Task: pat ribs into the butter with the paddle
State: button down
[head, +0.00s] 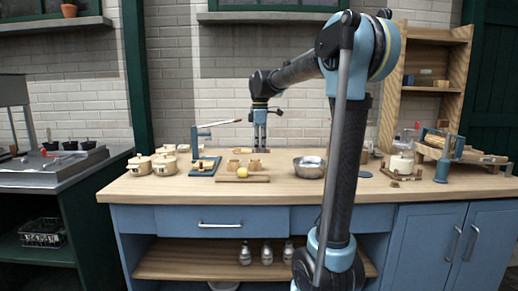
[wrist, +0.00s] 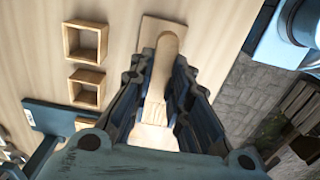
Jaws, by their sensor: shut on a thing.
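My gripper (head: 260,147) is low over the back of the worktop, behind the small wooden boxes. In the wrist view its fingers (wrist: 164,104) are shut on a wooden paddle (wrist: 167,47) with a rounded end. The paddle lies over a pale flat board (wrist: 152,28); I cannot tell whether they touch. A rounded yellow lump (head: 242,172), which looks like the butter, is at the front board (head: 262,179), nearer the worktop's front edge. The lump is not visible in the wrist view, and the paddle is too small to make out clearly in the head view.
Square wooden boxes (wrist: 85,42) stand beside my gripper. A blue stand with a lever (head: 204,166) and lidded pots (head: 139,166) are to the left. A metal bowl (head: 309,167) is to the right. The brick wall (head: 220,100) is close behind. Bare worktop lies at front left.

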jog(key=shift+f, duration=2.95)
jog(key=shift+f, duration=0.5)
jog(key=shift+r, duration=3.5)
jog(key=shift+f, duration=0.15)
jog(key=shift+f, duration=2.9)
jog(key=shift+f, duration=0.45)
